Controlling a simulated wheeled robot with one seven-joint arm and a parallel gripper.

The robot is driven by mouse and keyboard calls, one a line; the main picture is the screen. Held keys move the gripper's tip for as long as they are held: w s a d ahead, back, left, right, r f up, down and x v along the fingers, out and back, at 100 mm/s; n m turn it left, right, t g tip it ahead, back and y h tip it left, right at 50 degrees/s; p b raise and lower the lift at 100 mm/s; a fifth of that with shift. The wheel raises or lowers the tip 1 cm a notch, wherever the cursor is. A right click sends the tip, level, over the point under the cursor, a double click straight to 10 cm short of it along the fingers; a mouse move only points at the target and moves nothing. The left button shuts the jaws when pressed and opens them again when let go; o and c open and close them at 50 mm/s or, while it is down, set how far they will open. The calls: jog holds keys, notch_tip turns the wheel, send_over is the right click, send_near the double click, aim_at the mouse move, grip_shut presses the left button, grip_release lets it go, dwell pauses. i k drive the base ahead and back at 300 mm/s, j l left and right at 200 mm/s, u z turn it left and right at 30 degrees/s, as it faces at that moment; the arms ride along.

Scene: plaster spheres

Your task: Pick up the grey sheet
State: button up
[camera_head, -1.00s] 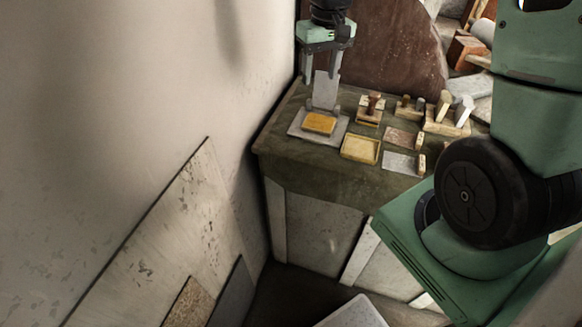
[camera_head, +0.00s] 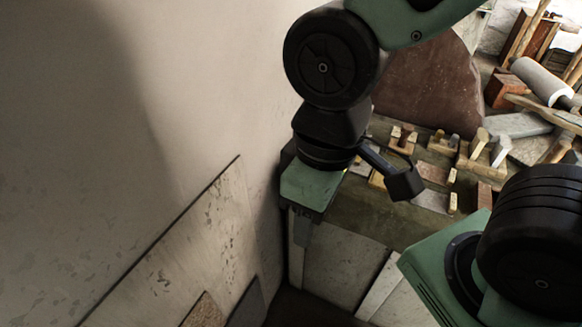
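A grey sheet (camera_head: 430,200) lies flat on the right part of the worktop, partly covered by my dark bracket. My gripper (camera_head: 301,240) hangs low at the left front corner of the worktop, close to the wall and well left of that sheet. Its green body faces me and its fingers point down, small and dark. I cannot tell whether they are open or shut, or whether a grey piece is between them. My arm hides the left part of the worktop.
Wooden blocks and tools (camera_head: 482,150) stand on the worktop (camera_head: 370,215), with a pinkish sheet (camera_head: 432,172) beside them. A brown slab (camera_head: 430,85) rises behind. Boards (camera_head: 195,240) lean on the left wall. Rubble fills the back right.

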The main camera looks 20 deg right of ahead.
aim_at(438, 202)
jog(key=z, duration=0.4)
jog(key=i+l+z, duration=0.1)
jog(key=z, duration=0.7)
jog(key=i+l, duration=0.05)
